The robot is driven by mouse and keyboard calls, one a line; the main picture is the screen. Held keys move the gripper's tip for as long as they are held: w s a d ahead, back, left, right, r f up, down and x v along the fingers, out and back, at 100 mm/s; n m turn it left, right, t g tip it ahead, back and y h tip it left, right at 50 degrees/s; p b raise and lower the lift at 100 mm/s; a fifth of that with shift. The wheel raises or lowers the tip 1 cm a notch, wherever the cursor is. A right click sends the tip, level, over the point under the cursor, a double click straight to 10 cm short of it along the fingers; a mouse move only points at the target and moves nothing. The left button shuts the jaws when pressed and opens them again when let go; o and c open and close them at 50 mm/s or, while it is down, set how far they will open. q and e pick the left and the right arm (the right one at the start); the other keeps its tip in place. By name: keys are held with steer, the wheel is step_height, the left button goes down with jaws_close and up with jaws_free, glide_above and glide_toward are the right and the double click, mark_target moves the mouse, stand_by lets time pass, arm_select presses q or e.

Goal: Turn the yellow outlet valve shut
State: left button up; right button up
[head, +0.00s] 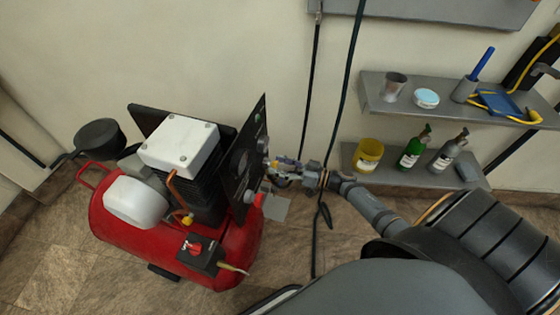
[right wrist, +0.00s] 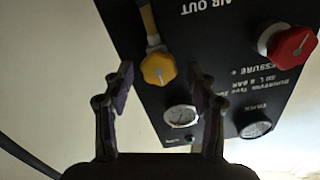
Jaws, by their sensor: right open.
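The yellow outlet valve (right wrist: 158,68) is a faceted knob on the black panel (right wrist: 220,25), near the "AIR OUT" lettering, in the right wrist view. My right gripper (right wrist: 157,82) is open, its two fingers on either side of the knob in the picture, with gaps between. I cannot tell how deep the fingertips reach around it. In the head view, my right gripper (head: 275,170) is at the face of the compressor's panel (head: 243,155), where the knob is hard to make out. My left gripper is not in view.
A red knob (right wrist: 291,43) and two gauges (right wrist: 181,116) share the panel. The red compressor (head: 150,245) stands on the floor. Shelves (head: 440,110) with bottles and a yellow cup (head: 368,155) are on the wall at right. A dark hose (head: 345,90) hangs behind my right gripper.

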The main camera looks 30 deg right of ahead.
mark_target(268, 145)
step_height(268, 145, up, 9)
steer(key=shift+r, duration=0.1)
stand_by(0.6)
